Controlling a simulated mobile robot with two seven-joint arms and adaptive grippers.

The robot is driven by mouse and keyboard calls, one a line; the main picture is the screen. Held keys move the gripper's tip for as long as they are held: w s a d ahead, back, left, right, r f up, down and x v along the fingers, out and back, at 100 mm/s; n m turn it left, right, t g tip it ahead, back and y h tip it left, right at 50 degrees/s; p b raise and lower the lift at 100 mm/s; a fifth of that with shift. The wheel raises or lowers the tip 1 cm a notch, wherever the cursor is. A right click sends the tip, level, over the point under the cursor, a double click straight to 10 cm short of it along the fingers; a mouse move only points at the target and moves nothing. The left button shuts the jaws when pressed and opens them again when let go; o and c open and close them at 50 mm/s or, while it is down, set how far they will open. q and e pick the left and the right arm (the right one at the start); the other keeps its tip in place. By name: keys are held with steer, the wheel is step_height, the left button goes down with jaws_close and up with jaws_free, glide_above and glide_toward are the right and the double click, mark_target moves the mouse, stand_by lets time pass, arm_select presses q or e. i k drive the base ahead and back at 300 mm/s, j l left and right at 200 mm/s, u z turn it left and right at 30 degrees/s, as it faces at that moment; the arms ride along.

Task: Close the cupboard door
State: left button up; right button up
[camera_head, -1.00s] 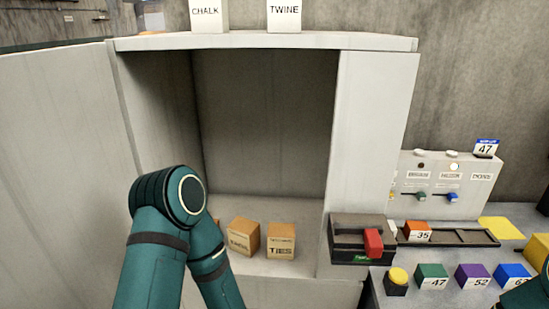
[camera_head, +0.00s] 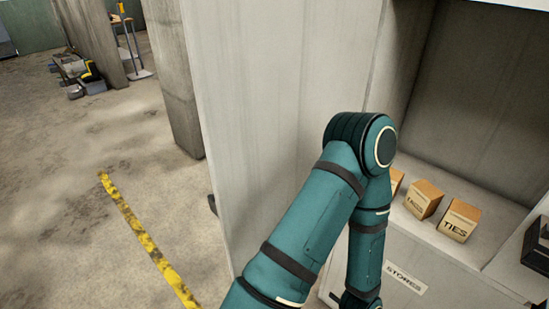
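The cupboard (camera_head: 500,203) stands at the right of the head view with its front open. Its pale grey door (camera_head: 255,120) is swung wide open to the left of the opening. Two small boxes, one marked TIES (camera_head: 459,221) and another beside it (camera_head: 424,199), sit on the cupboard floor, and a third is partly hidden behind my arm. My teal arm crosses in front of the door and the left edge of the opening. Its gripper is not visible, and my other gripper is out of view.
A label reading STORES (camera_head: 404,278) is on the panel below the opening. A dark device (camera_head: 538,250) is cut off at the right edge. Open concrete floor with a yellow line (camera_head: 145,238) lies left of the door, with a pillar (camera_head: 172,75) behind.

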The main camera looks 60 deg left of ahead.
mark_target(269, 77)
steer(key=k+j, duration=0.15)
steer(key=k, duration=0.25)
steer(key=k+j, duration=0.15)
steer(key=k, duration=0.3)
steer(key=j, duration=1.7)
